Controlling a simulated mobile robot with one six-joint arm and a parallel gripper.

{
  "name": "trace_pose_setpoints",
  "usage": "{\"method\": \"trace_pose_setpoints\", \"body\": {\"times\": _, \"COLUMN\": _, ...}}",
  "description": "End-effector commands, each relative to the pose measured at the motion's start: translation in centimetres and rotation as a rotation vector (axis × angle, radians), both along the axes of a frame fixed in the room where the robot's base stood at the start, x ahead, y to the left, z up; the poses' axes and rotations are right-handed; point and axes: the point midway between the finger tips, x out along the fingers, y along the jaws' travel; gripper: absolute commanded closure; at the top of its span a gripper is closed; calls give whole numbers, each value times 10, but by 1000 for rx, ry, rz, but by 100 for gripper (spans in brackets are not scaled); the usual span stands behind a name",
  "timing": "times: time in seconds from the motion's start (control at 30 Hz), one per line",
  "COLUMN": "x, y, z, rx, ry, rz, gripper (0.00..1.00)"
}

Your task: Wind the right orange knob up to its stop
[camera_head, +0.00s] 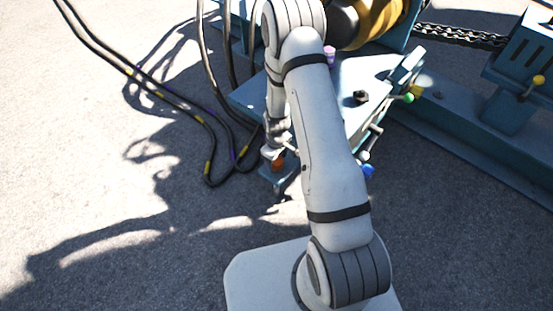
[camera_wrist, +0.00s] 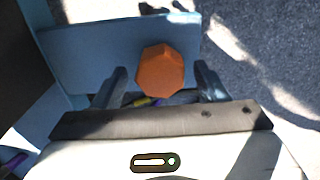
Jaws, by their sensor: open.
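An orange faceted knob (camera_wrist: 161,70) sits in front of a blue panel (camera_wrist: 85,50) in the wrist view. My gripper (camera_wrist: 160,80) is open, with one dark finger on each side of the knob and a visible gap on both sides. In the head view a small orange knob (camera_head: 277,164) shows at the lower left of the blue machine (camera_head: 345,85), close to the end of my arm. My fingers are hidden or too small to make out there. Only this one orange knob is visible, and its turn position cannot be told.
Black cables with yellow bands (camera_head: 208,150) lie on the ground left of the machine. A green knob (camera_head: 408,98), a blue knob (camera_head: 368,171) and a pink knob (camera_head: 329,54) are on the machine. A yellow knob (camera_head: 538,80) is at the right. Open ground lies at the left.

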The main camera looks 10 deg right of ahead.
Motion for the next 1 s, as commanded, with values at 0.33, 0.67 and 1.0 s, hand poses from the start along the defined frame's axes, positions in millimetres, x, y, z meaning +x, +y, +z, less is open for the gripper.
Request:
{"method": "trace_pose_setpoints", "body": {"times": 0.33, "x": 1, "y": 0, "z": 42, "rx": 0, "ry": -3, "rz": 0, "gripper": 33}}
{"method": "trace_pose_setpoints", "body": {"times": 0.67, "x": 0, "y": 0, "z": 77, "rx": 0, "ry": 0, "rz": 1, "gripper": 33}}
{"method": "trace_pose_setpoints", "body": {"times": 1.0, "x": 0, "y": 0, "z": 78, "rx": 0, "ry": 0, "rz": 0, "gripper": 33}}
